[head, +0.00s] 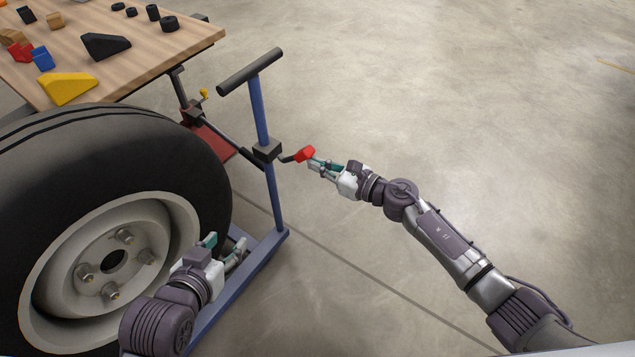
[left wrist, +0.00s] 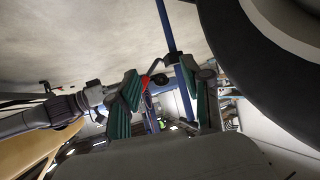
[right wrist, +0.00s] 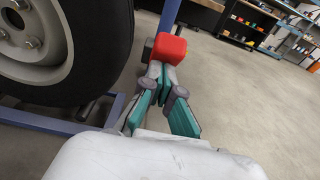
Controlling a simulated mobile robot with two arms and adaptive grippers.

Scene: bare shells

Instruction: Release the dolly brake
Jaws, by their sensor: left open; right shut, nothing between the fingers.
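The brake lever has a red knob (head: 305,154) on a short dark arm that comes out of a black block (head: 267,151) on the blue upright of the dolly (head: 271,200). My right gripper (head: 314,163) is shut and empty, its fingertips right at the knob. In the right wrist view the red knob (right wrist: 168,48) stands just beyond the closed fingertips (right wrist: 164,75); I cannot tell if they touch. My left gripper (head: 226,243) is open and empty, low beside the wheel and the dolly frame. In the left wrist view its fingers (left wrist: 165,95) are spread apart.
A large wheel (head: 110,250) with a black tyre stands on the dolly at the left. A wooden table (head: 150,55) with wedges, blocks and black cylinders is at the upper left. A black T-handle (head: 250,72) tops the upright. The floor to the right is clear.

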